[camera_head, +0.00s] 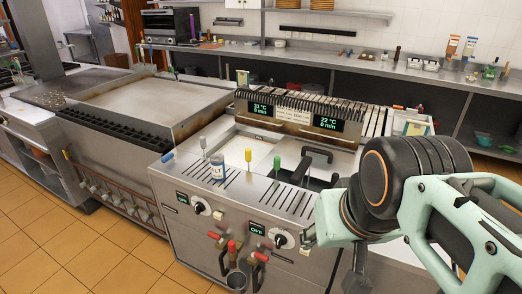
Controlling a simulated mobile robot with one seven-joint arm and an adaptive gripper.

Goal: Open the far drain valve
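The fryer unit (185,235) stands in the middle, its steel front facing the lower left. Low on that front are two red-handled drain valves close together. The left one (232,247), farther from my arm, has a dark lever hanging below its red part. The right one (260,257) sits nearer my arm. The valves' exact positions are too small to read. My mint-green arm comes in from the right. My gripper (357,262) hangs at its lower left end, right of the valves and apart from them. Its fingers are mostly hidden, so I cannot tell whether they are open.
Two control knobs (200,206) sit above the valves. A metal cup (236,281) is below them. A salt container (217,166) and several coloured-handled tools stand on the fryer top. Tiled floor (60,240) is free at lower left.

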